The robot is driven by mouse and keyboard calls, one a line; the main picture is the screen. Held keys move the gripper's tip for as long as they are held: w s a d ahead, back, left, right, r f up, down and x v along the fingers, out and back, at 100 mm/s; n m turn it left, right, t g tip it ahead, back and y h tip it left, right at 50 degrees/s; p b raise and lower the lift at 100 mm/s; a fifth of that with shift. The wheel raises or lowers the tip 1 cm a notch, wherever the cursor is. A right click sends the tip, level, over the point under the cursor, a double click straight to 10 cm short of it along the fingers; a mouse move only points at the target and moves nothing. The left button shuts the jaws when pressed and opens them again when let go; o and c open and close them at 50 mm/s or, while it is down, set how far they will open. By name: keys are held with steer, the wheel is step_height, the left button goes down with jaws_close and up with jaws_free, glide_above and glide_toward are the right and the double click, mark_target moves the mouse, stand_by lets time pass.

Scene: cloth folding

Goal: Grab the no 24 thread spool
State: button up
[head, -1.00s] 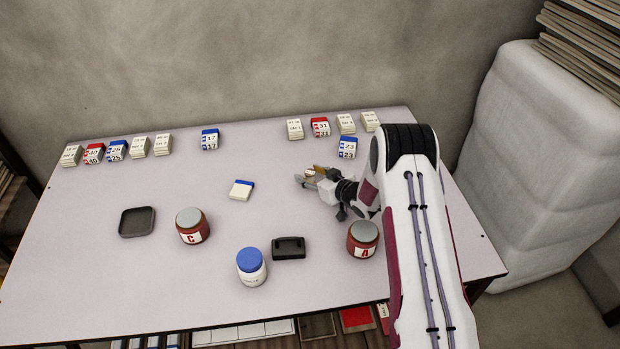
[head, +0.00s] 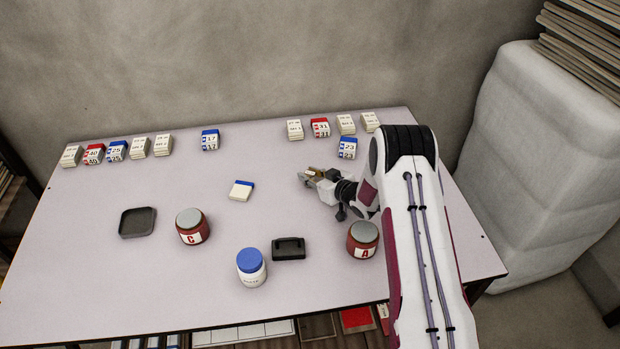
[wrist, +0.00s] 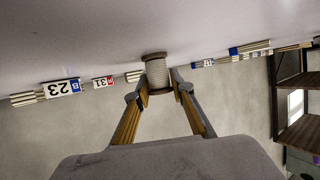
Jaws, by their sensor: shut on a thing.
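A thread spool (wrist: 157,74) with brown ends and pale thread shows between the fingertips in the wrist view. My gripper (wrist: 160,86) is shut on it, one finger on each side. No number on the spool can be read. In the head view my gripper (head: 307,178) is low over the right half of the table, left of the red jar marked A; the spool is hard to make out there.
On the table (head: 110,275), a white box with a blue top (head: 241,190), a red jar C (head: 192,226), a blue-lidded jar (head: 251,267), a black block (head: 289,248), a jar A (head: 362,239) and a dark tray (head: 137,222) stand apart. Numbered blocks (head: 210,140) line the back.

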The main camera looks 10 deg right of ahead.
mark_target(311, 173)
steer(key=shift+r, duration=0.15)
steer(key=shift+r, duration=4.85)
steer(key=shift+d, duration=0.1)
